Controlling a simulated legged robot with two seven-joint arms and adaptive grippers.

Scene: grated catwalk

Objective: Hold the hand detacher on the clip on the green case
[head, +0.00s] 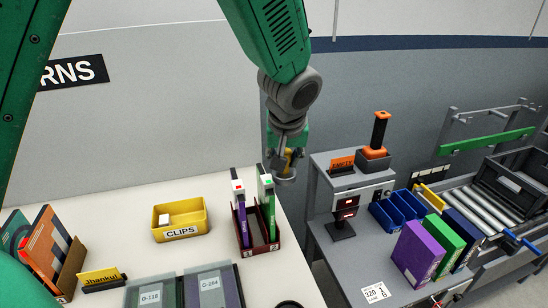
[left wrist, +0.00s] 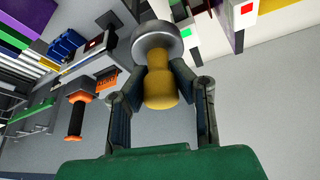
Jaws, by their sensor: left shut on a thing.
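My left gripper (head: 287,150) is shut on the hand detacher, a yellow handle (left wrist: 160,88) with a round grey head (left wrist: 157,42). In the head view the grey head (head: 286,176) points down, in the air just right of the green case's top. The green case (head: 267,212) stands upright in a dark red rack (head: 262,247), with a pale clip (head: 266,180) at its top. A purple case (head: 241,222) with a white and red clip (head: 238,186) stands beside it. The detacher looks apart from the clip, but the exact gap is hard to tell. My right gripper is not in view.
A yellow CLIPS bin (head: 180,220) holds a white piece on the pale counter. A grey stand with an orange-based black handle (head: 376,140) is to the right, near blue bins (head: 395,210) and several upright cases (head: 445,242). Flat cases (head: 208,290) lie at the counter front.

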